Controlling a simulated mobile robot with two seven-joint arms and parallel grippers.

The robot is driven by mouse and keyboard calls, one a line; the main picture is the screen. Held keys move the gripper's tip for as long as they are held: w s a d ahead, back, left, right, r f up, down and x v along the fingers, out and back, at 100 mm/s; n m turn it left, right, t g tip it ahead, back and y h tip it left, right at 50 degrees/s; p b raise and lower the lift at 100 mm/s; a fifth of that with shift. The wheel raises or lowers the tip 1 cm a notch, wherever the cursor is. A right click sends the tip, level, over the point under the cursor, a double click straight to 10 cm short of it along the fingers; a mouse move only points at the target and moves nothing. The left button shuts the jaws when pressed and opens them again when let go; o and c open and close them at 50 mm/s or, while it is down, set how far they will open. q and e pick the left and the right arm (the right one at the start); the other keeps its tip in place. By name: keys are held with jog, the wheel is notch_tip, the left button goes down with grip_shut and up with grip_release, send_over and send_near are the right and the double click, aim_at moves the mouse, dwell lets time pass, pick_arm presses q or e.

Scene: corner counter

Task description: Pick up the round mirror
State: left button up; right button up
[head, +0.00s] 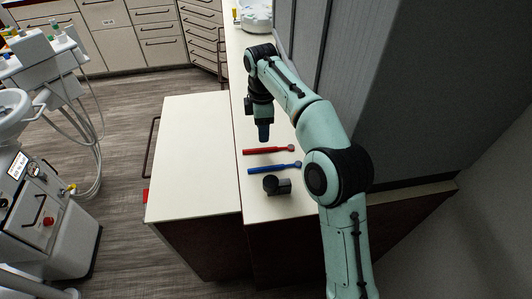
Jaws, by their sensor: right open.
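Two slim tools with small rounded heads lie on the pale counter, handles to the left and heads to the right. One is a red tool (268,150) and, just nearer to me, the other is a blue tool (272,169). Either could be the round mirror; I cannot tell from the small heads which is a mirror. My right gripper (264,133) points down just beyond the red tool's handle, open and apart from both tools. The gap between its fingers is hard to see. My left gripper is not in view.
A small dark cylindrical object (271,185) stands nearer than the blue tool. A tall grey panel (400,90) rises close on the right. A lower pale worktop (195,155) to the left is clear. A white item (257,16) sits at the counter's far end.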

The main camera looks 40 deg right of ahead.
aim_at(263, 149)
notch_tip(263, 149, down, 2)
jog(key=shift+f+b, duration=0.2)
jog(key=shift+b, duration=0.1)
notch_tip(263, 149, down, 4)
jog(key=shift+s+r+b, duration=0.15)
jog(key=shift+b, duration=0.55)
jog(key=shift+f, duration=0.55)
grip_shut()
